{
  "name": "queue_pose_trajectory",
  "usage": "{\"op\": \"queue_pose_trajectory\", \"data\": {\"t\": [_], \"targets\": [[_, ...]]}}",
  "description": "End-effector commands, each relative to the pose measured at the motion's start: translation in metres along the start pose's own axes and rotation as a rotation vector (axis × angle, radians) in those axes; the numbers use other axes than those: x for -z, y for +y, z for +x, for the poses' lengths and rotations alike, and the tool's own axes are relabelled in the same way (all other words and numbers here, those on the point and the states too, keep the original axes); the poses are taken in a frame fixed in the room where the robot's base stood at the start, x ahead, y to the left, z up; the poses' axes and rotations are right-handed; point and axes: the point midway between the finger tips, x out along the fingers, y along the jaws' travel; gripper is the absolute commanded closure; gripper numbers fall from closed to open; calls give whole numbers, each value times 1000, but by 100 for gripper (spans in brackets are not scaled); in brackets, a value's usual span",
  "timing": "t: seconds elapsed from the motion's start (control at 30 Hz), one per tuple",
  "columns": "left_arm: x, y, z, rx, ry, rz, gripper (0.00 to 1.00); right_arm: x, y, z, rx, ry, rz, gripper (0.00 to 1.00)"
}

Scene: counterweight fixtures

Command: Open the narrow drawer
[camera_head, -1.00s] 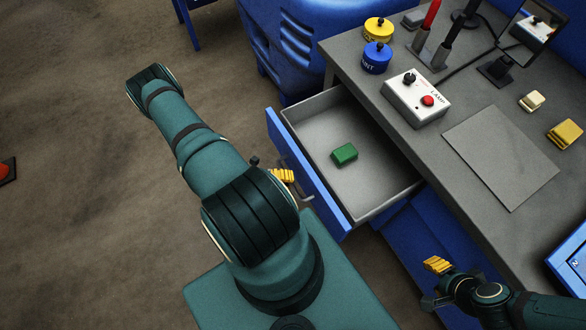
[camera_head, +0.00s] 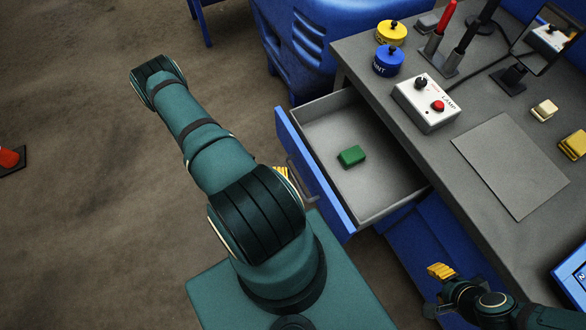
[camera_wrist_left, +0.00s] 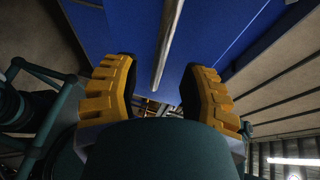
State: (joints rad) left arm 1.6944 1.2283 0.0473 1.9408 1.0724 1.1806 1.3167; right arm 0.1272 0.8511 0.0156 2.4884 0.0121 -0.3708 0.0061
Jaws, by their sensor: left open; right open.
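A blue-fronted drawer (camera_head: 318,172) with a grey inside stands pulled well out of the grey-topped bench, and a green block (camera_head: 351,156) lies in it. Its bar handle (camera_head: 301,182) is on the front face. My left gripper (camera_head: 281,172) is beside the handle, mostly hidden behind my arm; only a bit of yellow finger shows. In the left wrist view its two yellow fingers (camera_wrist_left: 158,88) are apart, with a pale bar (camera_wrist_left: 168,45) against blue in line with the gap. My right gripper (camera_head: 440,271) is open and empty by the bench's lower front.
The bench top (camera_head: 470,110) holds a white lamp box (camera_head: 427,103), a blue can (camera_head: 388,62), a yellow can (camera_head: 391,33), a grey sheet (camera_head: 510,165) and small blocks. A blue plastic body (camera_head: 310,45) stands behind the drawer. Floor at left is clear except an orange-red object (camera_head: 8,158).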

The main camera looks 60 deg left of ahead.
Motion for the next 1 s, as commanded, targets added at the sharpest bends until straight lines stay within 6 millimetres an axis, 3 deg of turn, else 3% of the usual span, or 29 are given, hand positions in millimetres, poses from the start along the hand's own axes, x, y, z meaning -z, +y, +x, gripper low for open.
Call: {"op": "queue_pose_trajectory", "data": {"t": [0.2, 0.4, 1.0], "targets": [[0, 1, -46, -4, -1, 0, 57, 0, 0, 0, 0, 0, 0, 53], [0, 0, -73, -2, 0, 0, 57, 0, 0, 0, 0, 0, 0, 53], [0, 0, -82, -2, 0, -1, 57, 0, 0, 0, 0, 0, 0, 53]]}}
